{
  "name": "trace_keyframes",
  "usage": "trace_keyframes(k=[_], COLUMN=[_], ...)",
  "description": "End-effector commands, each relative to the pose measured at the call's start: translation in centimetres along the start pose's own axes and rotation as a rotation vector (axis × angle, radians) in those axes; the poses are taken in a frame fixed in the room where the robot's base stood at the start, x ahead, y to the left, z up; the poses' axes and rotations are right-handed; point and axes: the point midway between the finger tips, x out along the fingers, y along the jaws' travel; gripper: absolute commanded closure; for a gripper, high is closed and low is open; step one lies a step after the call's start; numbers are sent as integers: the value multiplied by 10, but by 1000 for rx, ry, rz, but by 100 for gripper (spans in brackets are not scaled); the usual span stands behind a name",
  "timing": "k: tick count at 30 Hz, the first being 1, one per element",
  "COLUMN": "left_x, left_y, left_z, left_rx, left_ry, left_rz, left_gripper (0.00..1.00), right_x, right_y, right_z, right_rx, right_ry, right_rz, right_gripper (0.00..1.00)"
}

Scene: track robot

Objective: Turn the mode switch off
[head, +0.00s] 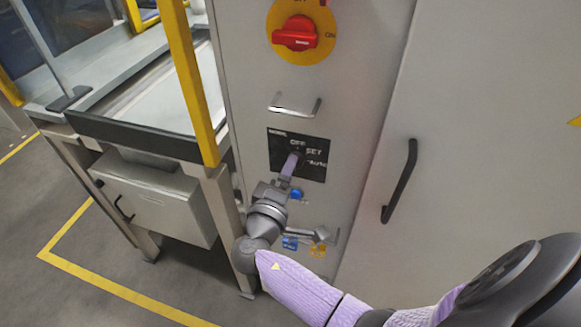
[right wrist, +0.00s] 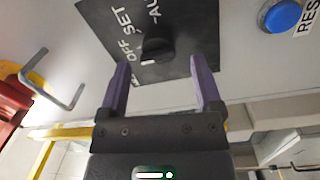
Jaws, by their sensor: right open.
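The mode switch is a dark knob (right wrist: 158,48) on a black plate marked OFF, SET and AUTO. The plate (head: 276,142) is on the grey cabinet front in the head view. My right gripper (head: 291,165) is in front of the plate and covers part of it, including most of the knob. In the right wrist view my right gripper (right wrist: 161,63) is open and empty, with one purple finger on each side of the knob's lower end. I cannot tell whether the fingertips reach around the knob or touch it. The knob's exact setting is unclear. My left gripper is not in view.
A red rotary switch (head: 295,33) on a yellow disc and a metal handle (head: 294,106) are above the plate. A blue button (right wrist: 283,15) is close to the plate. A black door handle (head: 400,181) is at right. A yellow post (head: 190,80) stands left.

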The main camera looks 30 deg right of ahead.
Motion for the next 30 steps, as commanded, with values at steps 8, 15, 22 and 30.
trace_keyframes(k=[8, 15, 22, 30], left_x=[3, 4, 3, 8], left_y=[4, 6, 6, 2], left_z=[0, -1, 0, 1], left_rx=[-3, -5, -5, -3], left_ry=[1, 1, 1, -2], left_rz=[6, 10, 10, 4], left_gripper=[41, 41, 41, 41], right_x=[-67, -80, -80, -87], right_y=[-2, 0, 0, -99], right_z=[0, 0, 0, 27], right_rx=[0, 0, 0, -165], right_ry=[1, 0, 0, 68], right_rz=[-5, -2, -2, -320], right_gripper=[17, 17, 17, 17])
